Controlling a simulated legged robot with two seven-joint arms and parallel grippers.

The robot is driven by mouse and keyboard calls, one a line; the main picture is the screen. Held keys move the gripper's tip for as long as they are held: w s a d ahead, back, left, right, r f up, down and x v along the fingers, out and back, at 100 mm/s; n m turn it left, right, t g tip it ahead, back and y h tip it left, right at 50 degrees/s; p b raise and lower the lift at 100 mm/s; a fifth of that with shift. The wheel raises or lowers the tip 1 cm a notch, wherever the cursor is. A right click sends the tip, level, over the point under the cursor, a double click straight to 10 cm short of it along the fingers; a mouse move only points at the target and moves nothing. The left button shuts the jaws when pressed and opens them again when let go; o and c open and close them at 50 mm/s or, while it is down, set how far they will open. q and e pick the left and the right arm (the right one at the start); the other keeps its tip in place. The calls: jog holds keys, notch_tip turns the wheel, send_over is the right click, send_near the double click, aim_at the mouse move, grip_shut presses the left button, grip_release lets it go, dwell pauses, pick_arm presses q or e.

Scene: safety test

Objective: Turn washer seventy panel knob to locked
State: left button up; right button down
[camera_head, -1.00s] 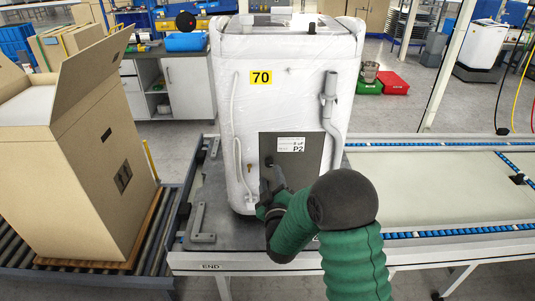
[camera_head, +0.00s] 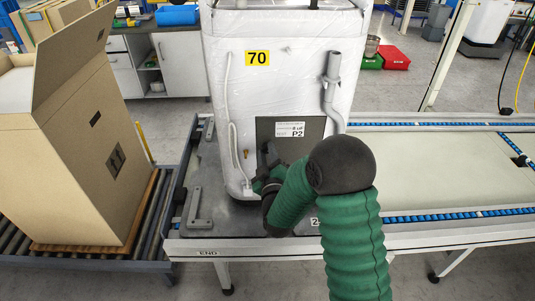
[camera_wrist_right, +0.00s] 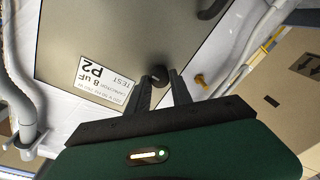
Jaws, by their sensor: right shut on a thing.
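The white washer (camera_head: 290,80) with a yellow 70 label (camera_head: 257,58) stands upright on the conveyor end. Its grey panel (camera_head: 312,152) has a white P2 label (camera_head: 290,130) and shows turned in the right wrist view (camera_wrist_right: 90,35). My right gripper (camera_head: 268,158) is at the panel's left part. In the right wrist view a round black knob (camera_wrist_right: 158,74) sits between the fingertips of my right gripper (camera_wrist_right: 162,82), which is shut on it. The knob's marking cannot be read. In the head view the knob is hidden by the gripper. My left gripper is not in view.
An open cardboard box (camera_head: 70,170) stands on rollers at left. A grey hose (camera_head: 332,90) hangs on the washer's right, and a thin white hose (camera_head: 230,110) on its left. A small brass fitting (camera_wrist_right: 200,79) lies beside the panel. The conveyor belt (camera_head: 440,170) at right is clear.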

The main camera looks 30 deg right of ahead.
jog(key=shift+s+d+f, duration=0.1)
jog(key=shift+d+f, duration=0.1)
jog(key=shift+f, duration=0.05)
jog(key=shift+a+f, duration=0.15)
jog(key=shift+a, duration=0.05)
jog(key=m+b, duration=0.2)
jog(key=shift+f+m, duration=0.2)
jog(key=shift+m, duration=0.1)
jog(key=shift+a+m+h+b, duration=0.1)
jog(key=shift+m+h+b, duration=0.3)
jog(key=shift+m+b, duration=3.2)
jog(key=shift+a+m+h+b, duration=0.1)
jog(key=shift+m+h+b, duration=0.3)
jog(key=shift+m+b, duration=3.15)
jog(key=shift+m+p, duration=0.95)
jog(key=shift+m, duration=0.1)
